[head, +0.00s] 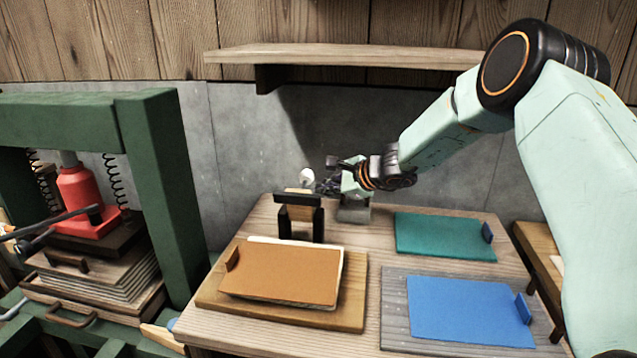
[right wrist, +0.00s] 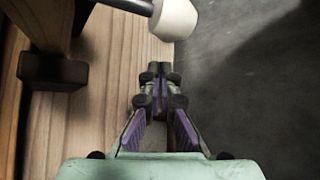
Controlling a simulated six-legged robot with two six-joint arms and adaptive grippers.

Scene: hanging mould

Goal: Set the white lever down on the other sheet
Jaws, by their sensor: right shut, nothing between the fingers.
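A white knob (head: 306,178), which I take as the end of the white lever, shows just above a small wood-and-black stand (head: 300,213) at the back of the table. In the right wrist view the white knob (right wrist: 175,18) sits on a dark rod beyond my fingertips. My right gripper (head: 328,183) is right of the knob, shut and empty; its fingertips (right wrist: 158,72) do not touch the knob. An orange-brown sheet (head: 282,275), a blue sheet (head: 470,312) and a teal sheet (head: 445,237) lie on the table. Part of my left gripper (head: 32,241) seems to show at the left edge, its fingers unclear.
A green press frame (head: 165,180) with a red jack (head: 82,197) stands left of the table. A wooden shelf (head: 340,56) is on the wall above. The orange-brown sheet lies on a wooden board, the blue one on a grey board. A narrow table strip between them is clear.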

